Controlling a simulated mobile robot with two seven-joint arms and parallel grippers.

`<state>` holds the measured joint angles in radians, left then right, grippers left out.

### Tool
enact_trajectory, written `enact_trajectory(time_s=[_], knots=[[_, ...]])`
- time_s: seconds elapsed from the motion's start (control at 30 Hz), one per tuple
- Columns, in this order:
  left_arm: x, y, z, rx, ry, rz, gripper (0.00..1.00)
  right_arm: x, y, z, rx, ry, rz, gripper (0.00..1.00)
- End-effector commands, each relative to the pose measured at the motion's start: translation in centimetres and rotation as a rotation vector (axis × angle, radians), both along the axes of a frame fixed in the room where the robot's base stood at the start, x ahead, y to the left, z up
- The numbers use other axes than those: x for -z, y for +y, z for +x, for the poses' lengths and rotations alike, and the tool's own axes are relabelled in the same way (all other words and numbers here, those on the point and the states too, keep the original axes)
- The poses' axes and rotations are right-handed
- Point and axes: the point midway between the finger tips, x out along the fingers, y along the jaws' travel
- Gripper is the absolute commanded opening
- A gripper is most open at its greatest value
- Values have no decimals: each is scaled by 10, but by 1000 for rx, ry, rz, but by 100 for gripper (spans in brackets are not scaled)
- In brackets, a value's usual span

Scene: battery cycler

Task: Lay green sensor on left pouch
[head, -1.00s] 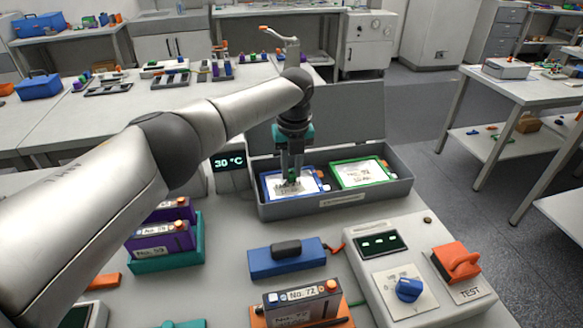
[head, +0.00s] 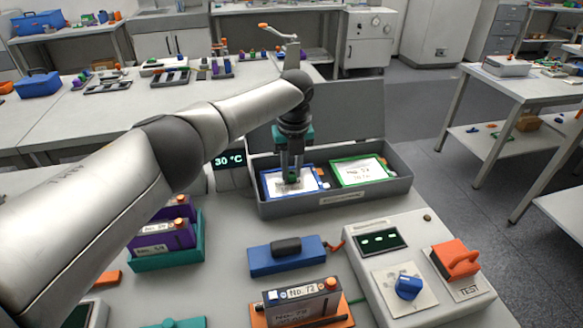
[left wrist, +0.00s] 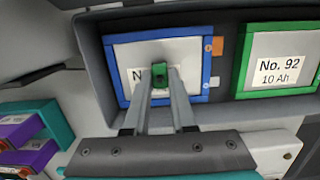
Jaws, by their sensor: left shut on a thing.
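The left pouch (head: 271,184) is a silvery pouch in a blue frame, lying in the left half of a grey open box. It also shows in the left wrist view (left wrist: 183,52). My left gripper (head: 291,178) points down over this pouch, its fingers (left wrist: 161,85) shut on the small green sensor (left wrist: 160,75). The sensor is over the middle of the pouch and covers part of its label. I cannot tell whether it touches the pouch. My right gripper is not in view.
The right pouch (head: 359,170), in a green frame, lies beside the left one. The grey box (head: 340,197) has a raised lid (head: 345,112) behind. A temperature display (head: 229,160) stands left of it. A blue block (head: 286,259) and a tester panel (head: 440,297) are in front.

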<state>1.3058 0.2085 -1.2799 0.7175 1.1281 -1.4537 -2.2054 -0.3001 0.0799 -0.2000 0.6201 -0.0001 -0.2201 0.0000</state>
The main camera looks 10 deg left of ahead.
Motion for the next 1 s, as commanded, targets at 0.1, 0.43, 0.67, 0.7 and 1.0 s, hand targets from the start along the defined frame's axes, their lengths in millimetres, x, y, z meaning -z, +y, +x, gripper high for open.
enact_trajectory(time_s=[0.1,0.43,0.67,0.7,1.0], knots=[[2,0,0,0,0,0,0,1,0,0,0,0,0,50],[4,0,0,0,0,-1,30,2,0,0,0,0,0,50],[4,0,0,0,0,0,56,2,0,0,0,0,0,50],[4,0,0,0,0,0,59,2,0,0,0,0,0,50],[1,0,0,0,0,-1,59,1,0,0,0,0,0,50]])
